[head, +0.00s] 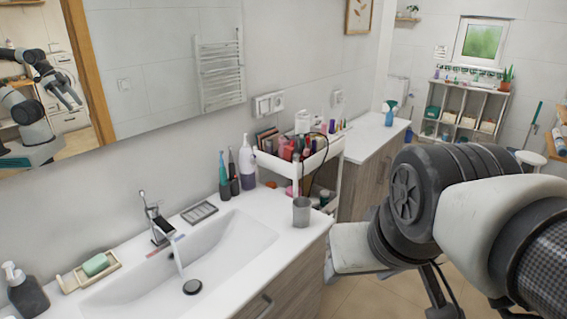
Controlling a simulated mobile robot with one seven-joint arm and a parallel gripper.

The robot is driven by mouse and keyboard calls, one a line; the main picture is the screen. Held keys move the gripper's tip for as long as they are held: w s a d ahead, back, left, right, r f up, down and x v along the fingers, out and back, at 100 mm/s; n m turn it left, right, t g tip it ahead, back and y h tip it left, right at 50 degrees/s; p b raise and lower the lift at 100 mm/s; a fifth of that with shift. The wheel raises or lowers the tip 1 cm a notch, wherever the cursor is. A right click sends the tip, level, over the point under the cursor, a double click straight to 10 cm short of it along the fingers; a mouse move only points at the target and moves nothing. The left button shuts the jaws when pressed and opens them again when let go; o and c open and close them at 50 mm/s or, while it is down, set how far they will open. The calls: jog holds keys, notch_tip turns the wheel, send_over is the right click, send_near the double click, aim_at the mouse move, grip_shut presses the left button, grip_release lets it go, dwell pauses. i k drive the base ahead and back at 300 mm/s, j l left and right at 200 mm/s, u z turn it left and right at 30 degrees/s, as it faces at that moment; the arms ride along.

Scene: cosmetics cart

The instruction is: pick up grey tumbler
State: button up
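The grey tumbler (302,211) stands upright on the right front corner of the white sink counter, close to the edge. Nothing is in it that I can make out. My arm fills the right side of the head view, with its bulky wrist part to the right of the tumbler and apart from it. My gripper's fingers are not clear directly. The mirror at the left shows the reflection of my gripper (73,101), small, with its two fingers apart and nothing between them.
The basin (190,262) has a running faucet (160,222). Toothbrushes and a white-purple bottle (247,163) stand behind the tumbler. A white cosmetics cart (325,158) stands behind it, beside the counter. A soap dish (92,270) and dark dispenser (27,292) are at left.

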aim_at(302, 213)
jog(key=i+l+z, duration=0.4)
jog(key=i, duration=0.3)
jog(key=i+l+z, duration=0.15)
jog(key=i+l, duration=0.15)
jog(key=i, duration=0.1)
